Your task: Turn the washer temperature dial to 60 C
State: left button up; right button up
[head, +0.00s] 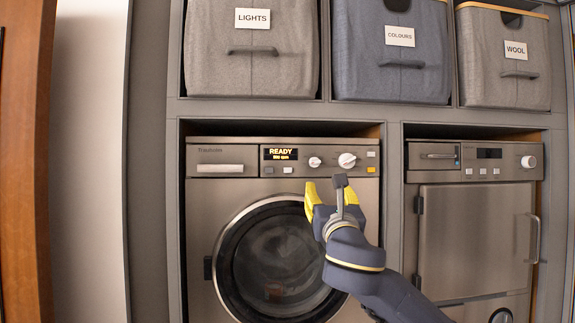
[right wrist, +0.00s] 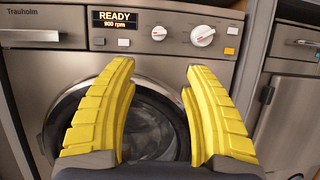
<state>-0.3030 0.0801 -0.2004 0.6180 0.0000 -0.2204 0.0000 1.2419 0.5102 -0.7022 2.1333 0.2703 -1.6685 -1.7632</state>
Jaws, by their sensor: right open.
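The washer (head: 205,222) has a control panel with a small white dial (head: 315,161) and a larger white dial (head: 347,160) to its right. Their markings are too small to read, so I cannot tell which one sets temperature. Both also show in the right wrist view, the small dial (right wrist: 159,33) left of the larger dial (right wrist: 202,36). The display (head: 280,154) reads READY and 900 rpm. My right gripper (head: 331,190) is open and empty, its yellow fingers in front of the washer just below the panel. In the right wrist view its fingertips (right wrist: 160,68) sit below the dials, apart from them. My left gripper is not in view.
The round washer door (head: 233,250) is closed, behind my right gripper. Small buttons lie below the display, and an orange button (head: 371,169) is at the panel's right. A second appliance (head: 470,225) stands to the right. Fabric bins labelled LIGHTS (head: 250,70), COLOURS (head: 390,70) and WOOL (head: 505,80) sit above.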

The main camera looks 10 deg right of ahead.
aim_at(315, 164)
jog(key=x, duration=1.7)
jog(key=shift+a+r, duration=0.15)
jog(key=shift+r, duration=0.15)
jog(key=shift+c, duration=0.4)
grip_shut()
